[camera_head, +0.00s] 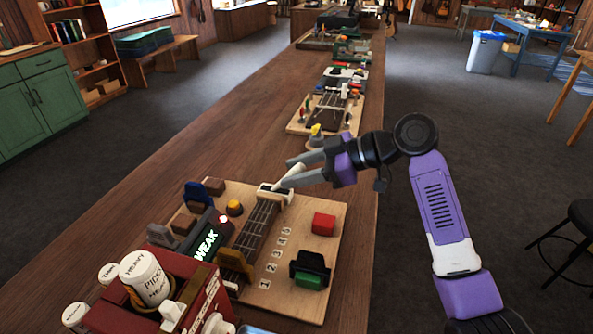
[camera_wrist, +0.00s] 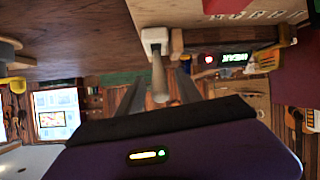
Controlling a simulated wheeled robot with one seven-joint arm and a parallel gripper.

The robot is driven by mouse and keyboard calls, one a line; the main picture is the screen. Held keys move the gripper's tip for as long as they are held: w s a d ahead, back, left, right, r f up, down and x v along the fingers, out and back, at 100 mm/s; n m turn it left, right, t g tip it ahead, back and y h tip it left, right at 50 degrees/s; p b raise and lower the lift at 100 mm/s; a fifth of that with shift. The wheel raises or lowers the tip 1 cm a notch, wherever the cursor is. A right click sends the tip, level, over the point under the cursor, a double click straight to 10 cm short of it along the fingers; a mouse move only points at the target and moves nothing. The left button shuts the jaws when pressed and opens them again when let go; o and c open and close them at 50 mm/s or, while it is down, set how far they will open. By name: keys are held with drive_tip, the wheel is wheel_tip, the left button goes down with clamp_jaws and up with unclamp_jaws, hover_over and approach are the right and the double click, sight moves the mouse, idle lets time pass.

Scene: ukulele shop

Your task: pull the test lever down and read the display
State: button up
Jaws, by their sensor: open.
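The test lever (camera_head: 290,176) is a cream rod rising at a slant from a pale block at the far end of a fretted strip on a wooden board (camera_head: 318,258). In the wrist view the lever (camera_wrist: 158,76) points between my fingers. My gripper (camera_head: 288,170) is open, with its fingertips around the lever; it also shows in the wrist view (camera_wrist: 158,92). I cannot tell whether a finger touches it. The small display (camera_head: 207,245) left of the strip reads "WEAK" in bright letters, with a red light (camera_head: 224,219) beside it. The display shows upside down in the wrist view (camera_wrist: 235,58).
A red caddy (camera_head: 130,308) with pick containers stands at front left. Other boards stand farther along the bench (camera_head: 170,150); its left side is clear.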

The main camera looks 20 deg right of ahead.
drive_tip(key=v, duration=0.7)
drive_tip(key=shift+s+d+r+b, duration=0.2)
drive_tip(key=shift+d+b, duration=0.1)
drive_tip(key=shift+b, duration=0.15)
drive_tip(key=shift+f, duration=0.1)
